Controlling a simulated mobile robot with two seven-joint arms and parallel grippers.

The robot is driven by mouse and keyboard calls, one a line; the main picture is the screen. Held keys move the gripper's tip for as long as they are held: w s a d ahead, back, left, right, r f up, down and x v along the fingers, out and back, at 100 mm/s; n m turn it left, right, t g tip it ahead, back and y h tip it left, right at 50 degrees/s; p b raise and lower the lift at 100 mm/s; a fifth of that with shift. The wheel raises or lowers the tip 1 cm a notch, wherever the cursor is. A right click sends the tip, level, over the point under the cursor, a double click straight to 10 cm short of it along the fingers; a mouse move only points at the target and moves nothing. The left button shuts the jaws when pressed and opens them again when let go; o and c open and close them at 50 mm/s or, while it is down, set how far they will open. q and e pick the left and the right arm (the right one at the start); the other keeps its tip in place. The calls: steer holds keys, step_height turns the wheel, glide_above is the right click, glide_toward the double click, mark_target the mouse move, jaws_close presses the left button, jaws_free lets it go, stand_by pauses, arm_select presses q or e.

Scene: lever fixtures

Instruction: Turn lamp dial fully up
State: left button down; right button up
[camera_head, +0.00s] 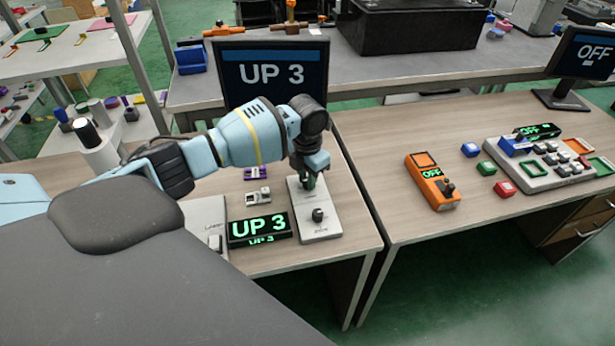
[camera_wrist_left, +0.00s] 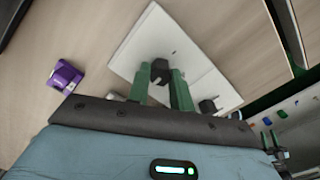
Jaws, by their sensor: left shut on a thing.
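My left gripper (camera_head: 308,184) reaches down over the far part of a white panel (camera_head: 330,228) on the left table. In the left wrist view, its green fingers (camera_wrist_left: 161,78) are shut on a black dial (camera_wrist_left: 159,67), one finger on each side. The dial is mostly hidden by the gripper in the head view. A second black knob (camera_head: 318,214) stands on the near part of the same panel, clear of the fingers; it also shows in the wrist view (camera_wrist_left: 208,106). A small display (camera_head: 260,229) beside the panel and a monitor (camera_head: 271,73) behind both read "UP 3".
Left of the display is another pale panel (camera_head: 207,218) with a switch. A purple block (camera_head: 256,173) and a small grey-white part (camera_head: 258,196) lie near my wrist.

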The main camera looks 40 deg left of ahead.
arm_select(q)
steer(key=c, duration=1.2)
jaws_free()
steer(key=shift+c, duration=0.2)
steer(key=shift+r, duration=0.1)
step_height(320, 180, up, 8)
steer(key=shift+f, duration=0.1)
steer(key=shift+s+f, duration=0.1)
